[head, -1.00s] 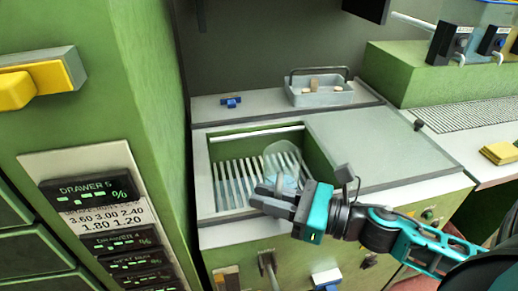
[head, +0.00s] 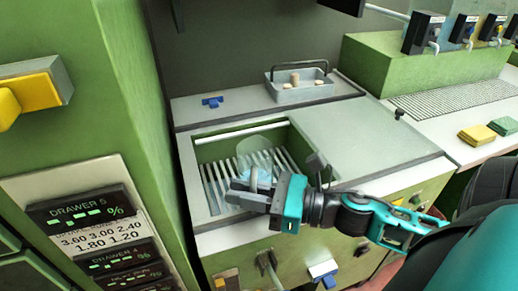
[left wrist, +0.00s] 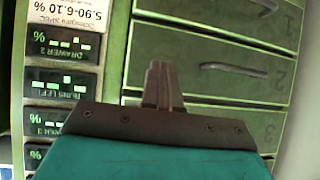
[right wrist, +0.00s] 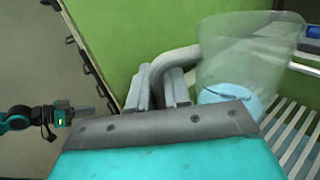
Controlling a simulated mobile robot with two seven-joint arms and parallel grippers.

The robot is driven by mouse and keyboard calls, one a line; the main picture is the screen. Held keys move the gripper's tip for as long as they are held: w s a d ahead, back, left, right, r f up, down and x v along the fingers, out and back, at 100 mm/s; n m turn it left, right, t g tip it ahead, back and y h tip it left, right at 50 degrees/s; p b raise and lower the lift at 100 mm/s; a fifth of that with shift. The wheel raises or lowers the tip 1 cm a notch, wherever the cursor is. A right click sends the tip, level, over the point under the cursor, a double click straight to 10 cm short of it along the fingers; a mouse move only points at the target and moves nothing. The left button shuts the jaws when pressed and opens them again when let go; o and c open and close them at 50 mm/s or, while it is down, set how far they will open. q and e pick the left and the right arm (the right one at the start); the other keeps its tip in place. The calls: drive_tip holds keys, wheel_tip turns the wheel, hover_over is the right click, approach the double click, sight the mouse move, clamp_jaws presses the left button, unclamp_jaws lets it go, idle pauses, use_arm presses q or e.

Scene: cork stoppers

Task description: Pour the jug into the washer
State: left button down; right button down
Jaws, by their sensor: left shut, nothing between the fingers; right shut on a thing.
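The clear jug (head: 257,162) is held over the washer's open slatted basin in the head view, with pale blue liquid low inside it. In the right wrist view the jug (right wrist: 245,65) has a grey handle, and the liquid lies toward its bottom. My right gripper (head: 236,190) is shut on the jug's handle; its fingers also show in the right wrist view (right wrist: 165,90). The washer (head: 190,185) is a green cabinet with a grey top and white slats inside the opening. My left gripper (left wrist: 162,85) is shut and empty in front of green drawers.
A grey tray (head: 300,93) with a handle and several cork pieces stands behind the basin, beside a small blue part (head: 212,102). A tall green drawer cabinet (head: 100,110) rises close on the left. Yellow (head: 477,135) and green pads lie at right.

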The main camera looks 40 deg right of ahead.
sight(247, 143)
drive_tip(key=shift+w+d+r+m+p, duration=0.2)
drive_tip(key=shift+r+m+p, duration=0.2)
drive_tip(key=shift+r+p, duration=0.3)
drive_tip(key=shift+w+d+r+m+p, duration=0.15)
drive_tip(key=shift+r+m+p, duration=0.3)
drive_tip(key=shift+p, duration=0.35)
drive_tip(key=shift+w+d+r+m+g+p, duration=0.15)
drive_tip(key=shift+w+d+m+g+p, duration=0.1)
drive_tip(key=shift+w+d+m+p, duration=0.5)
drive_tip(key=shift+w+d+r+m+g+p, duration=0.2)
drive_tip(key=shift+w+m, duration=0.25)
drive_tip(key=shift+m, duration=0.55)
drive_tip(key=shift+w+d+r+m+g+h, duration=0.1)
drive_tip(key=shift+w+d+m+g+h, duration=0.2)
drive_tip(key=shift+w+d+m, duration=0.45)
drive_tip(key=shift+w+d+r+m, duration=0.15)
drive_tip(key=shift+w+m, duration=0.15)
drive_tip(key=shift+m, duration=0.35)
drive_tip(key=shift+w+d+r+m+g, duration=0.15)
drive_tip(key=shift+w+r+m+g, duration=0.05)
drive_tip(key=shift+r+m, duration=0.2)
drive_tip(key=shift+w+d+r+m+g, duration=0.15)
drive_tip(key=shift+r+m, duration=0.2)
drive_tip(key=shift+m, duration=0.05)
drive_tip(key=shift+w+d+m, duration=0.1)
drive_tip(key=shift+w+m, duration=0.05)
drive_tip(key=shift+m, duration=0.15)
drive_tip(key=shift+w+d+m, duration=0.25)
drive_tip(key=shift+w+m, duration=0.05)
drive_tip(key=shift+m, duration=0.2)
